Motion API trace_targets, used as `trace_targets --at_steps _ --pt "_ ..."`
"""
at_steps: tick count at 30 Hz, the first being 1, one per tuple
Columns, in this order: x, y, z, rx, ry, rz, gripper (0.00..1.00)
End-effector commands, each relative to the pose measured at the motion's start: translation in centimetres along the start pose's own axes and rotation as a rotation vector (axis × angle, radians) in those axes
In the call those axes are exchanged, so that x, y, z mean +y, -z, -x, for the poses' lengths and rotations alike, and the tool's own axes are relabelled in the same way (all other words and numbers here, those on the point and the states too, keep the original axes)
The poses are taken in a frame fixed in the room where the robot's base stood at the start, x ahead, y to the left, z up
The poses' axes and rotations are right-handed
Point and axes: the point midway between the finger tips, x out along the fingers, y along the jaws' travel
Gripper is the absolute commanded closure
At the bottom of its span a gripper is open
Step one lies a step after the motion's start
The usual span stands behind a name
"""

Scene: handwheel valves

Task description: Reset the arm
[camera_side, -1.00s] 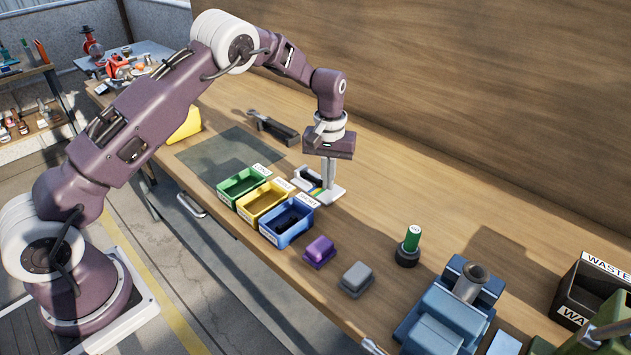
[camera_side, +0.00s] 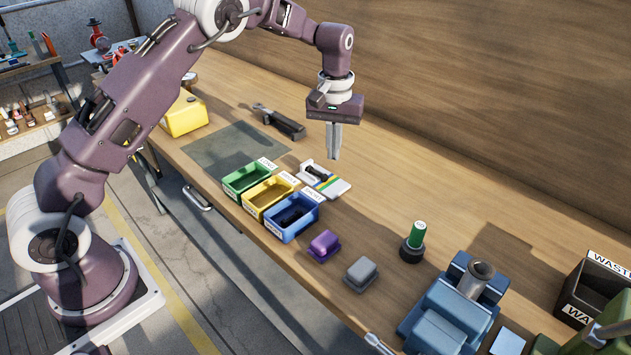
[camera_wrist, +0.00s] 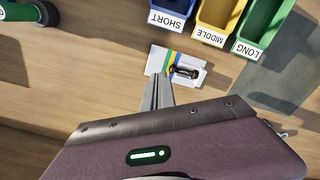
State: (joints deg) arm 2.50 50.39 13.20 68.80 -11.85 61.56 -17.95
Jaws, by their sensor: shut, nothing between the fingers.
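My gripper (camera_side: 333,155) hangs over the wooden bench, fingers pointing down, shut and empty. It is above and a little right of a white card (camera_side: 337,187) with coloured stripes and a small dark item on it. In the wrist view the closed fingertips (camera_wrist: 157,78) appear just below the striped card (camera_wrist: 176,67). The fingers look clear of the bench and touch nothing that I can see.
Green (camera_side: 245,178), yellow (camera_side: 268,197) and blue (camera_side: 291,216) bins stand left of the gripper. A wooden wall stands behind.

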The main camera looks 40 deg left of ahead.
Motion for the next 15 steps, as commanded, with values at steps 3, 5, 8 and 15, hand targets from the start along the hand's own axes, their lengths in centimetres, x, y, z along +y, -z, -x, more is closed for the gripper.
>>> trace_targets --at_steps 3,5,8,15 --pt "-1.0 -2.7 7.1 0.054 -0.056 -0.040 1.00" --pt "-2.1 -5.5 11.3 0.090 -0.087 -0.080 1.00" --pt "-4.3 -11.3 16.8 0.159 -0.131 -0.161 1.00" --pt "-11.0 -26.3 20.7 0.353 -0.157 -0.383 1.00"
